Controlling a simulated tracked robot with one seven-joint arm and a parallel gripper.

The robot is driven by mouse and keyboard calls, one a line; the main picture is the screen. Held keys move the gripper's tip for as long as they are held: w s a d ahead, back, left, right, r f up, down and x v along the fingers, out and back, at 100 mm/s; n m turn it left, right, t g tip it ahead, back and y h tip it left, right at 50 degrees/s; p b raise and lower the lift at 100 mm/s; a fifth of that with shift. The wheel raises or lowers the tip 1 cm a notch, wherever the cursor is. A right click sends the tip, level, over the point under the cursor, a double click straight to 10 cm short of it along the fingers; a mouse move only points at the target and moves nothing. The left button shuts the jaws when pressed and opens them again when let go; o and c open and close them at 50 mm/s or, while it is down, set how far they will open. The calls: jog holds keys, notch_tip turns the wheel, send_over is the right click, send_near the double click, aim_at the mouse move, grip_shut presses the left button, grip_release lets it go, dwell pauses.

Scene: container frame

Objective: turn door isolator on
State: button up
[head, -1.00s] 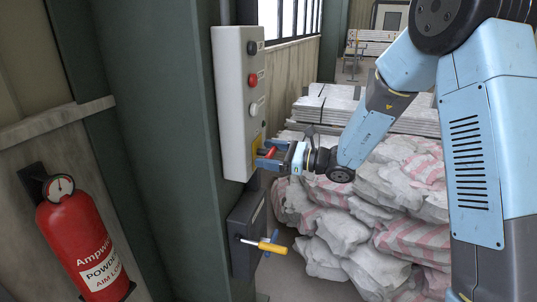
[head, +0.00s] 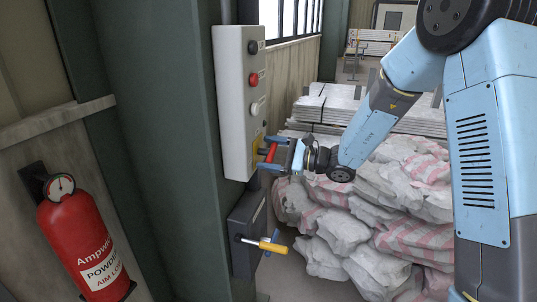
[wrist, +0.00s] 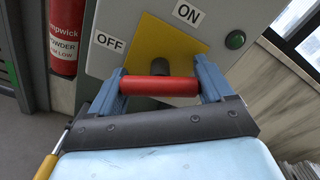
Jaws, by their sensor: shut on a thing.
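The isolator's red handle (head: 271,153) stands out from a yellow plate (head: 256,152) low on a grey control box (head: 231,100). My gripper (head: 273,154) is at the handle, one blue finger above and one below it. In the wrist view my gripper (wrist: 162,76) is shut on the red handle (wrist: 160,86), which spans between the two fingers. A dark shaft (wrist: 161,67) joins the handle to the yellow plate (wrist: 150,45). An OFF label (wrist: 109,41) is left of the plate and an ON label (wrist: 187,14) at its upper right.
Above the isolator are a black knob (head: 252,47), a red button (head: 253,78) and a white button (head: 254,108). A lower box (head: 245,220) has a yellow-handled lever (head: 272,248). A fire extinguisher (head: 85,240) hangs left; sacks (head: 345,235) are piled right.

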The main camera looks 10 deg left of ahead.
jog(key=n, duration=0.6)
jog(key=shift+d, duration=0.1)
jog(key=n, duration=0.5)
jog(key=shift+f, duration=0.15)
jog(key=shift+n, duration=0.9)
jog(key=shift+s+f, duration=0.1)
jog(key=shift+f, duration=0.05)
jog(key=o, duration=0.7)
jog(key=shift+o, duration=1.2)
jog(key=shift+r, duration=0.2)
jog(key=shift+d, duration=0.1)
jog(key=s+d, duration=0.1)
jog(key=d, duration=1.2)
jog(key=shift+d, duration=0.3)
